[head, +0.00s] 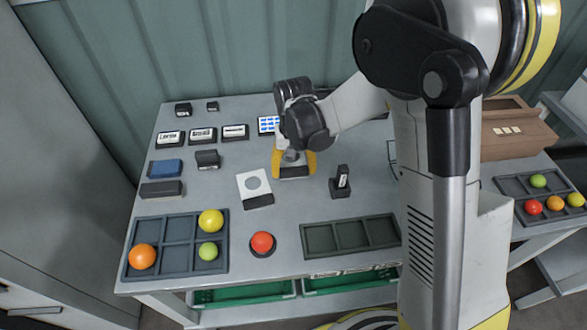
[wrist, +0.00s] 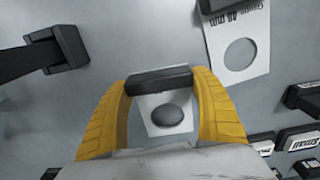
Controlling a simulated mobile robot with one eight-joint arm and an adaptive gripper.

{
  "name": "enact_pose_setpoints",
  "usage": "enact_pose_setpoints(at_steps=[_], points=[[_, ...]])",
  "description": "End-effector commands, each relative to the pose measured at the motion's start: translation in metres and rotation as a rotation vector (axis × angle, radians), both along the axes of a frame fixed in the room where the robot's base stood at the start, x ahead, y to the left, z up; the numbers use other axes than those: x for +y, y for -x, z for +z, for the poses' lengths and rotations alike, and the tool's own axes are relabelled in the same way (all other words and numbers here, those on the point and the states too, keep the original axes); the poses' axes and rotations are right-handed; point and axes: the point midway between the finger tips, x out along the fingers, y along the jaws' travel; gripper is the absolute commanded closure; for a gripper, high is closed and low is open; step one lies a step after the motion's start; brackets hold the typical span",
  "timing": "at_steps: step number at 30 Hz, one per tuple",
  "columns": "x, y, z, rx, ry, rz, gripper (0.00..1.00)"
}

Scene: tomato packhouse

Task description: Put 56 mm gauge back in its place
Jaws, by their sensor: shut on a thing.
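My gripper (head: 293,167) is over the middle of the grey table, its yellow fingers pointing down. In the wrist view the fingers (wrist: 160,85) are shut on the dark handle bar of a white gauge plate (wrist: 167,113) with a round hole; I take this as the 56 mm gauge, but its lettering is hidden. In the head view only its dark bar (head: 293,171) shows clearly. I cannot tell whether it touches the table. Another white gauge (head: 252,184) with a hole and dark handle lies just left; its print in the wrist view (wrist: 217,41) seems to read 46 mm.
A dark stand (head: 341,188) with an upright labelled piece is right of my gripper. Several labelled dark blocks (head: 203,135) line the back left. A blue block (head: 165,168), a tomato tray (head: 176,230), a red button (head: 262,243) and an empty tray (head: 350,238) are nearby.

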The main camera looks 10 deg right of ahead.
Motion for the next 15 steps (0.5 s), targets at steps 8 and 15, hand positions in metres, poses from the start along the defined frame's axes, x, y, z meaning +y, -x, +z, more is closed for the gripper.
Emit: enact_pose_setpoints(at_steps=[8, 15], points=[[0.0, 0.0, -0.0004, 0.0, 0.0, 0.0, 0.59], [0.0, 0.0, -0.0048, 0.0, 0.0, 0.0, 0.59]])
